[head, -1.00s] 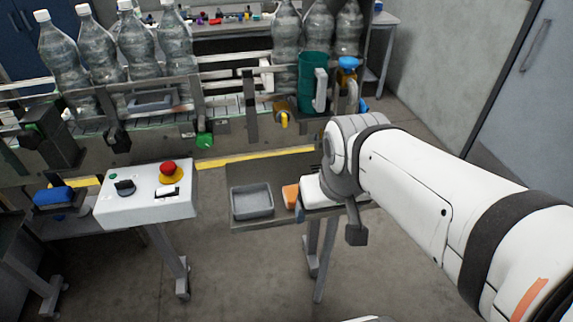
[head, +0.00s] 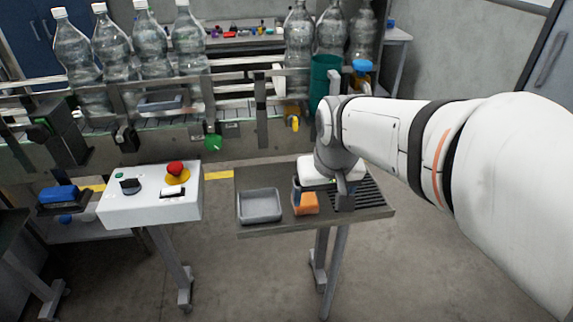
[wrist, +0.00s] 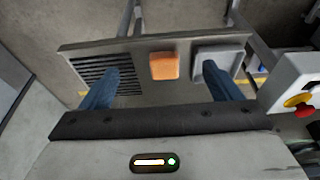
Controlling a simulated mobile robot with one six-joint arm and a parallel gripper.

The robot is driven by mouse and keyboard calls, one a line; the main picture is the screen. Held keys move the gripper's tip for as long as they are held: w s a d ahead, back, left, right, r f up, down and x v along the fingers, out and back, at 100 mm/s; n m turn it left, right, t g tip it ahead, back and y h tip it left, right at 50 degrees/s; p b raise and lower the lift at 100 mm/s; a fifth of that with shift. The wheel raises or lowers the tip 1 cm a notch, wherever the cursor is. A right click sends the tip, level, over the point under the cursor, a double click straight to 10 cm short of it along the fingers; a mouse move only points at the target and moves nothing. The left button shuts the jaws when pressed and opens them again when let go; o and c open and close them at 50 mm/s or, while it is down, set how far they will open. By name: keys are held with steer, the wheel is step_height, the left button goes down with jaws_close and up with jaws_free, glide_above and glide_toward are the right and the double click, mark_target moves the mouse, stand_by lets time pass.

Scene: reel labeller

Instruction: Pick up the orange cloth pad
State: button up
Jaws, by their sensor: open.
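The orange cloth pad (head: 306,204) lies on the small grey side table (head: 285,226), between the grey tray and the slotted grille. My gripper (head: 318,196) is over the table in the head view, close to the pad and partly covering it. In the wrist view the pad (wrist: 164,66) shows whole, between and beyond the two blue fingers of my gripper (wrist: 162,88). The fingers are wide apart with nothing between them. I cannot tell the exact height of the fingertips above the table.
The grey tray (head: 260,205) sits left of the pad, and the slotted grille (wrist: 95,74) lies on its other side. A white control box (head: 150,205) with a red button stands left of the table. The conveyor with several bottles (head: 140,50) runs behind.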

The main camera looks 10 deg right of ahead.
steer(key=b, duration=0.4)
glide_toward(305, 199)
steer(key=shift+x, duration=1.15)
steer(key=x, duration=0.7)
steer(key=shift+f, duration=0.3)
steer(key=shift+c, duration=0.4)
steer(key=c, duration=1.1)
step_height(305, 199, up, 10)
steer(key=shift+r+p, duration=0.1)
steer(key=shift+p, duration=0.25)
steer(key=o, duration=0.6)
steer(key=shift+c, duration=0.2)
steer(key=c, duration=0.4)
